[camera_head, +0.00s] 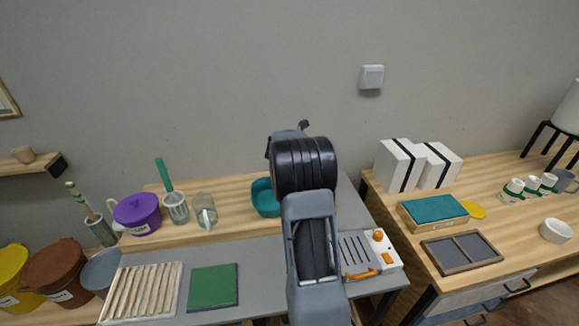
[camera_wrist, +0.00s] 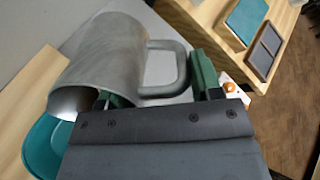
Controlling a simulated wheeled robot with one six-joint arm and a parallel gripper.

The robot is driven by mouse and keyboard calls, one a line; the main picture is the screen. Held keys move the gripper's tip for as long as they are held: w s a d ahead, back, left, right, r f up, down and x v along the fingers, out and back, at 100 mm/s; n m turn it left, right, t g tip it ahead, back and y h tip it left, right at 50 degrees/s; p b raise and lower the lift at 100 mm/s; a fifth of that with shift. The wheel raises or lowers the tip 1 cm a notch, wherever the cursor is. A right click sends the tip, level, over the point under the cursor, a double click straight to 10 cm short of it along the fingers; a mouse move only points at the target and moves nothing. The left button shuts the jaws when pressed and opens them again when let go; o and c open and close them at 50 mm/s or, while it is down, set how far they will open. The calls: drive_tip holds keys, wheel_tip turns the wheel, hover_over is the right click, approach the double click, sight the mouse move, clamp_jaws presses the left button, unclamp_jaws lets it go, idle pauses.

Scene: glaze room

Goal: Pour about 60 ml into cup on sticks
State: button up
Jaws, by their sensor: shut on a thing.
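A grey metal jug (camera_wrist: 105,62) fills the left of the wrist view. It is tilted, with its open mouth toward the lower left, near a teal bowl (camera_wrist: 42,148). My gripper (camera_wrist: 155,86) is shut on the jug at its handle (camera_wrist: 180,72), with green fingers on either side. I cannot see liquid or a stream at the mouth. In the head view the teal bowl (camera_head: 264,197) stands left of my arm, partly hidden by it. My arm hides most of the jug and the gripper there. I cannot make out a cup on sticks in either view.
A ribbed pale board (camera_head: 143,291) and a green mat (camera_head: 213,287) lie front left. A clear jug (camera_head: 204,211), a ribbed glass (camera_head: 176,207) and a purple tub (camera_head: 137,214) stand behind them. A scale-like device (camera_head: 367,252) is right of my arm.

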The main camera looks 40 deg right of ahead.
drive_tip(key=shift+d+r+p, duration=0.1)
drive_tip(key=shift+r+p, duration=0.05)
drive_tip(key=shift+p, duration=0.7)
drive_tip(key=f+y+p, duration=0.1)
drive_tip(key=p, duration=0.2)
drive_tip(key=shift+d, duration=0.15)
drive_tip(key=shift+f+y, duration=0.1)
drive_tip(key=shift+y, duration=0.2)
drive_tip(key=shift+d+p, duration=0.1)
drive_tip(key=shift+p, duration=1.2)
drive_tip(key=shift+y+p, duration=0.4)
drive_tip(key=shift+p, duration=0.25)
